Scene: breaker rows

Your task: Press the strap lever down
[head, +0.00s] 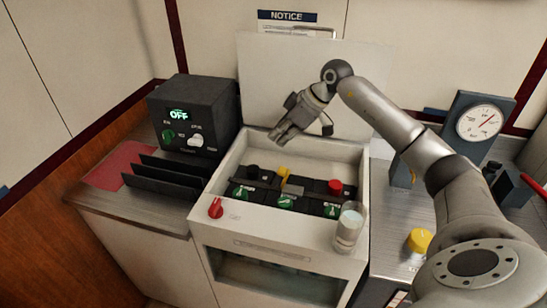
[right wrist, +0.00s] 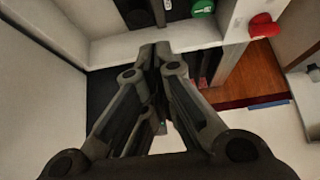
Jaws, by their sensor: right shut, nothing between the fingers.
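The white panel box (head: 212,190) stands in the middle of the head view, with rows of coloured knobs in its recess. A dark strap (head: 262,186) crosses between the rows, and a light grey block (head: 292,189) at its middle looks like the strap lever; its exact tilt is too small to tell. My right gripper (head: 277,137) is shut and empty. It hangs over the back left part of the recess, above and apart from the strap. Its closed fingers (right wrist: 155,50) also show in the right wrist view. My left gripper is out of view.
Green knobs (head: 286,201) line the front row; black, yellow and red knobs (head: 335,187) sit behind. A glass (head: 348,228) stands at the box's front right corner. A red knob (head: 215,207) is at front left. A dark control unit (head: 193,116) stands left, a gauge (head: 479,123) right.

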